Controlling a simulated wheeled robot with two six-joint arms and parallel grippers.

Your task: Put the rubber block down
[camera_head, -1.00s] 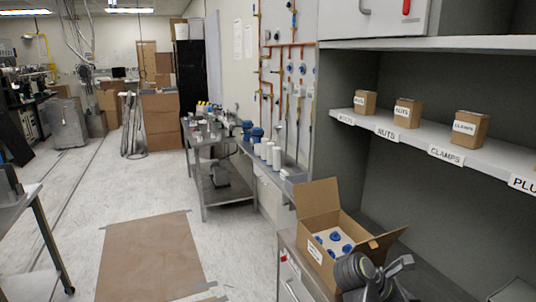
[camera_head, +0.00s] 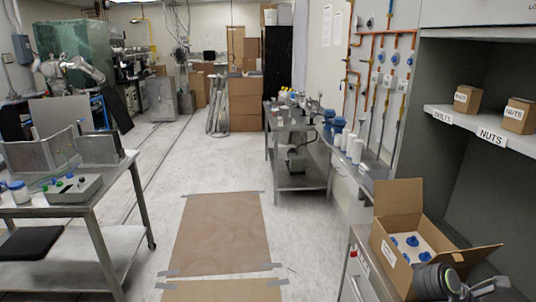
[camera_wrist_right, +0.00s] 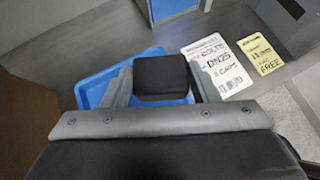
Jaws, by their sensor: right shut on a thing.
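My right gripper (camera_wrist_right: 160,85) is shut on a black rubber block (camera_wrist_right: 160,77), which sits between its two fingers in the right wrist view. A blue tray (camera_wrist_right: 92,88) lies behind and below the fingers; I cannot tell whether the block touches it. In the head view my right arm shows at the bottom right, beside the open cardboard box, and the block cannot be made out there. My left gripper is not in view.
An open cardboard box (camera_head: 400,262) with blue-capped items stands at the right. Shelf boxes (camera_head: 466,98) sit above. A white card (camera_wrist_right: 217,66) and yellow card (camera_wrist_right: 262,58) lie by the tray. A table (camera_head: 110,185) stands left; brown floor covering (camera_head: 222,235) lies clear.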

